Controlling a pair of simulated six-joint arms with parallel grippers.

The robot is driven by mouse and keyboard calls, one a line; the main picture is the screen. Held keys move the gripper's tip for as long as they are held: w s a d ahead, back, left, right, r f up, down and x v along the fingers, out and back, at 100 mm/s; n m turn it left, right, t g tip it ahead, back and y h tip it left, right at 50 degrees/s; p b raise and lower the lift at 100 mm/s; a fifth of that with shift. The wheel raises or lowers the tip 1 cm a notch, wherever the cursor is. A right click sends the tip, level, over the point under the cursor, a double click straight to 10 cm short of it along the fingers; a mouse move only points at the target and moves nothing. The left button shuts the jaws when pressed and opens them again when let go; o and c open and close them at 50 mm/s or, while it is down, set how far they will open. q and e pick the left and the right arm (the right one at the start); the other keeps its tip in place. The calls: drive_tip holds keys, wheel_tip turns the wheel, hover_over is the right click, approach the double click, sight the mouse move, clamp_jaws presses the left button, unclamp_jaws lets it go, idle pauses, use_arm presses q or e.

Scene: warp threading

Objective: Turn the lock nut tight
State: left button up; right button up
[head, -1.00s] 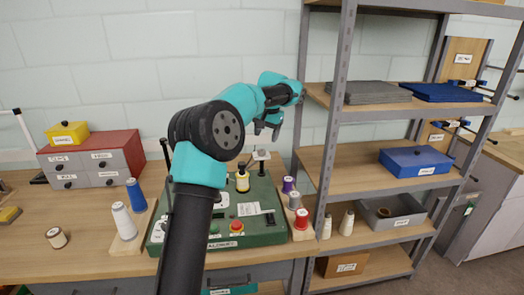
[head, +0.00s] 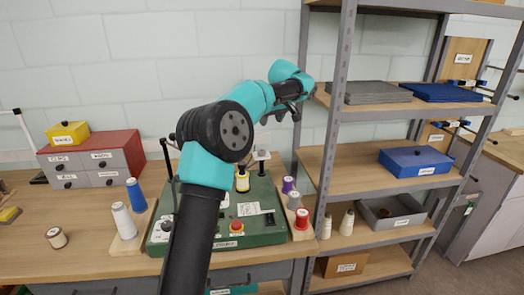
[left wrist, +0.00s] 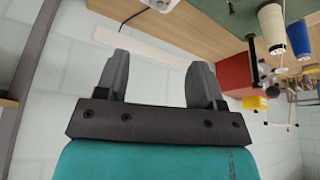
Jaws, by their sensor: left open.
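My left gripper (head: 283,114) is raised above the back right of a green machine base (head: 262,236), near the shelf post. In the left wrist view my left gripper (left wrist: 157,72) has its two fingers wide apart with nothing between them. A dark post with a pale plate and small grey top (head: 261,155) stands on the base, below the gripper and apart from it. I cannot make out which part is the lock nut. A spool with a yellow band (head: 242,180) stands on the base. My right gripper is not in view.
A grey metal shelf (head: 330,130) stands close on the right of the gripper. Thread spools stand on both sides of the base, including a red one (head: 301,219) and a blue one (head: 136,195). A red drawer box (head: 125,147) is at the left.

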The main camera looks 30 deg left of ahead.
sight(262, 150)
use_arm(q)
drive_tip(key=shift+f, duration=0.1)
drive_tip(key=x, duration=1.7)
drive_tip(key=shift+f, duration=0.15)
drive_tip(key=shift+c, duration=0.3)
drive_tip(key=c, duration=0.9)
drive_tip(key=shift+o, duration=0.2)
drive_tip(key=shift+m+h, duration=0.3)
drive_tip(key=shift+m, duration=0.5)
drive_tip(key=shift+t, duration=0.3)
drive_tip(key=o, duration=0.9)
drive_tip(key=shift+s, duration=0.1)
